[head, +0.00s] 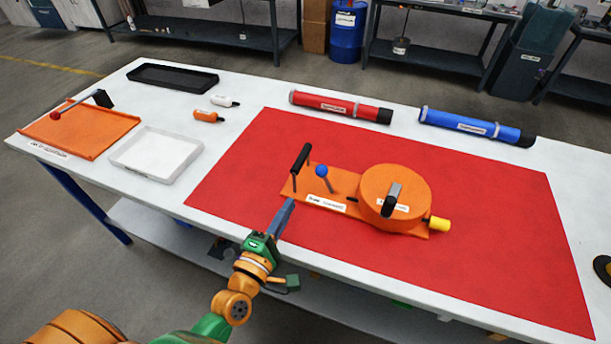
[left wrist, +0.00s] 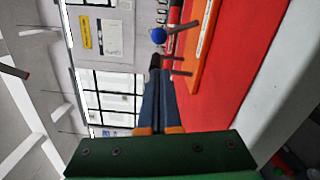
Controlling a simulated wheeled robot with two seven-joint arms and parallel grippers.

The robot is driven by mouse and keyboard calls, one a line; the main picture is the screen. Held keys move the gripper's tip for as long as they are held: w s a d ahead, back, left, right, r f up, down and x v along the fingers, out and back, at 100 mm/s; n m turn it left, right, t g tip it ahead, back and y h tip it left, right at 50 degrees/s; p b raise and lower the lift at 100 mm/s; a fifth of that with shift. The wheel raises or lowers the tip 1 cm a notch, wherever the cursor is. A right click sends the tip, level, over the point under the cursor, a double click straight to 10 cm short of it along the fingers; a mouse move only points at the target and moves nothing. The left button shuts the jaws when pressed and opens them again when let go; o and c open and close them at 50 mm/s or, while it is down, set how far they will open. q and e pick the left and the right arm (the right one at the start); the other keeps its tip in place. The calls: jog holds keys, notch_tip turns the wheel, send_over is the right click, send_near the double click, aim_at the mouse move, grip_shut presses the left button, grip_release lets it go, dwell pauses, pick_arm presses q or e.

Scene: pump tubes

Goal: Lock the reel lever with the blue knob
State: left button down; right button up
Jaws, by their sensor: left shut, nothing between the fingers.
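The reel (head: 396,192) is an orange drum with a dark crank handle on top, on an orange base plate (head: 345,190) on the red mat. The blue knob (head: 321,171) tops a short lever that leans on the plate, left of the drum. The blue knob also shows in the left wrist view (left wrist: 158,35), beyond my fingertips. A black-gripped handle (head: 301,158) stands at the plate's left end. My left gripper (head: 288,203) is shut and empty, in front of the plate's left end and apart from the knob. My right gripper is not in view.
A yellow end piece (head: 440,223) sticks out at the reel's right. Red (head: 340,106) and blue (head: 476,125) tubes lie behind. A white tray (head: 157,153), black tray (head: 172,78) and orange panel (head: 78,131) are at the left. The red mat (head: 520,230) is clear at right.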

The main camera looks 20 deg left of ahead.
aim_at(325, 180)
pick_arm(q)
jog(key=w, duration=0.6)
jog(key=w+d, duration=0.1)
jog(key=w, duration=0.3)
jog(key=shift+d+r+m+p, duration=0.2)
jog(key=shift+r+m+p, duration=0.05)
jog(key=shift+m+p, duration=0.3)
